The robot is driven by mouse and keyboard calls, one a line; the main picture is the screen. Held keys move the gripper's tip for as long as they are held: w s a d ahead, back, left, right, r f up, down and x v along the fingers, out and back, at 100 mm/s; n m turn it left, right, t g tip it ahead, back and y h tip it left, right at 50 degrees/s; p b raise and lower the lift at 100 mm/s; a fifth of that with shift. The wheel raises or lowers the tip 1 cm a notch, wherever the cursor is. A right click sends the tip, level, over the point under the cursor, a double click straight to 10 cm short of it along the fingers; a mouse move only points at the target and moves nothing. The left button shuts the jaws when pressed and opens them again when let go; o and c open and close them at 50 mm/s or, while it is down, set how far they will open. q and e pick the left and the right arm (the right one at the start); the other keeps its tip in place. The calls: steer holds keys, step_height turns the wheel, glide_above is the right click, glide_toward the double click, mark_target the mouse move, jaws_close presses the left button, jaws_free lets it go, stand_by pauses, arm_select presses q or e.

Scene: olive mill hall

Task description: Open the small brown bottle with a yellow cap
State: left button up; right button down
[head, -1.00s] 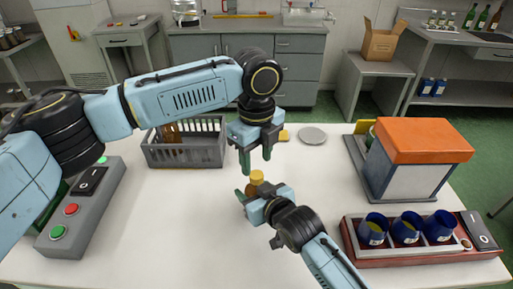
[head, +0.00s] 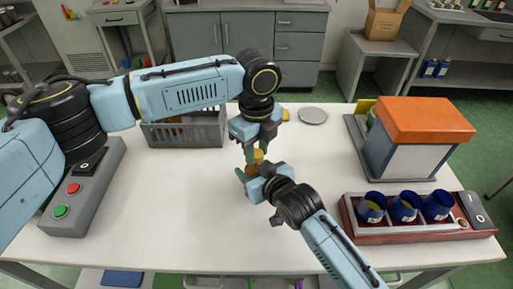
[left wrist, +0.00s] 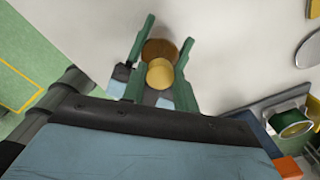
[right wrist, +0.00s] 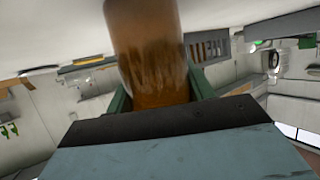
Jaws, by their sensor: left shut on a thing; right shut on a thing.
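The small brown bottle (head: 251,170) is upright near the middle of the white table, with its yellow cap (head: 259,156) on top. My right gripper (head: 246,174) is shut on the bottle's body; the brown glass (right wrist: 148,50) fills the space between its fingers in the right wrist view. My left gripper (head: 253,156) comes from above and is shut on the cap. In the left wrist view the cap (left wrist: 160,73) lies between the left fingers, with the brown bottle (left wrist: 158,48) beyond it. The fingers partly hide bottle and cap in the head view.
A grey crate (head: 187,138) stands behind my left arm. A grey disc (head: 312,116) lies at the back. An orange-topped machine (head: 428,119) and a red tray (head: 420,234) with blue cups stand right. A button box (head: 95,190) is left. The front table is clear.

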arm_select(q)
steer(key=shift+n, duration=1.7)
steer(key=o, duration=1.1)
steer(key=shift+r, duration=0.1)
